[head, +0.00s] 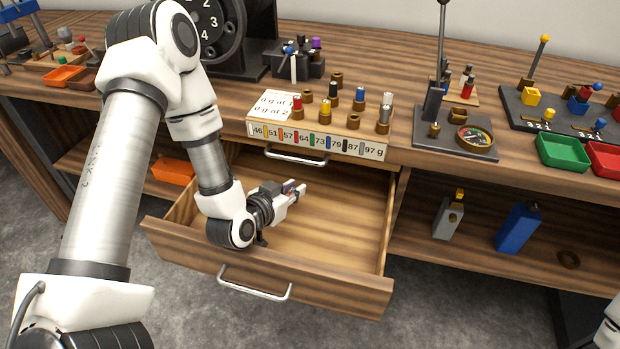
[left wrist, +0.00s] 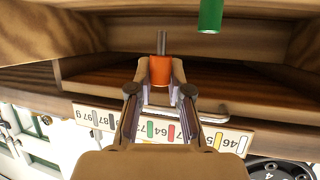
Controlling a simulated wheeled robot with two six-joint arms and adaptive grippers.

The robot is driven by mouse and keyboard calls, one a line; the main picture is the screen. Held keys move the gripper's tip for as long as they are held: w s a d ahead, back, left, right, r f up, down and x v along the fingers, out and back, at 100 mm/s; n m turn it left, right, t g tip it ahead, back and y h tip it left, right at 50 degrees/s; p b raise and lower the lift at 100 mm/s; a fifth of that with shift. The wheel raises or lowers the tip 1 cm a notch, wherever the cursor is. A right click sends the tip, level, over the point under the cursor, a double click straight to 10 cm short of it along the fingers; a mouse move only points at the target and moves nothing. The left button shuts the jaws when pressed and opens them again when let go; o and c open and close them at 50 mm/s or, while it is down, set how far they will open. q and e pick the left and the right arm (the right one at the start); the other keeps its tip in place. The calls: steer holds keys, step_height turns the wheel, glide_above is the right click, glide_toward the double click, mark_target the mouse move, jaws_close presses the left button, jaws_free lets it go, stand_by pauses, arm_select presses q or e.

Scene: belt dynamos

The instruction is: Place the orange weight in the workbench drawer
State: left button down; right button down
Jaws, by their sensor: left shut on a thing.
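My left gripper (head: 297,192) is low inside the open workbench drawer (head: 340,225), over its wooden floor. In the left wrist view the left gripper (left wrist: 160,82) is shut on the orange weight (left wrist: 160,70), a short cylinder with a thin metal stem. The weight is hidden or too small to tell in the head view. I cannot tell whether it touches the drawer floor. The drawer's front panel (head: 345,292) with a metal handle (head: 254,284) is pulled out. My right gripper is not in view; only a bit of that arm shows at the bottom right.
Above the drawer, a labelled rack (head: 318,140) holds several coloured weights and empty brass rings. A green cylinder (left wrist: 210,15) shows at the top of the left wrist view. Left of the drawer is an orange bin (head: 172,171). The drawer's right part looks clear.

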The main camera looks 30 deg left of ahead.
arm_select(q)
steer(key=w, duration=0.8)
steer(key=shift+w+d+f, duration=0.1)
steer(key=shift+w, duration=0.1)
steer(key=shift+s+f, duration=0.15)
steer(key=shift+f, duration=0.55)
steer(key=shift+f+b, duration=0.3)
steer(key=shift+f, duration=0.3)
steer(key=c, duration=1.1)
jaws_free()
